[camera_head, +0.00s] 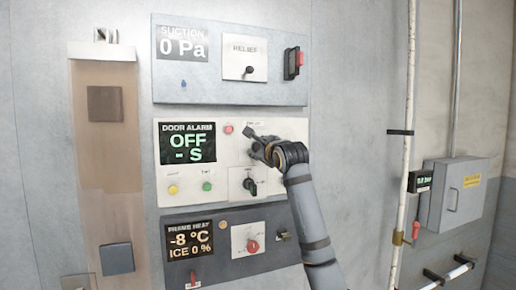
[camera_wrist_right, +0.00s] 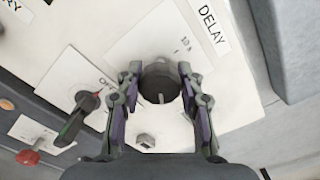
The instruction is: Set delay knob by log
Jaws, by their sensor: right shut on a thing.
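My right gripper (camera_head: 258,142) reaches up to the door alarm panel (camera_head: 173,194). In the right wrist view my gripper (camera_wrist_right: 160,88) is shut on the dark round delay knob (camera_wrist_right: 161,84), one finger on each side. The knob's pale pointer line shows at its middle. A label reading DELAY (camera_wrist_right: 214,25) and a scale mark that looks like 10 s lie beside it. In the head view the knob is hidden by the gripper. The door alarm display (camera_head: 188,143) reads OFF and - S in green. My left gripper is not in view.
A black rotary switch (camera_head: 250,186) sits just below the gripper; it also shows in the wrist view (camera_wrist_right: 80,112). A suction panel (camera_head: 225,93) is above, a frame heat panel (camera_head: 270,262) below. A white pipe (camera_head: 405,150) and grey box (camera_head: 458,194) stand right.

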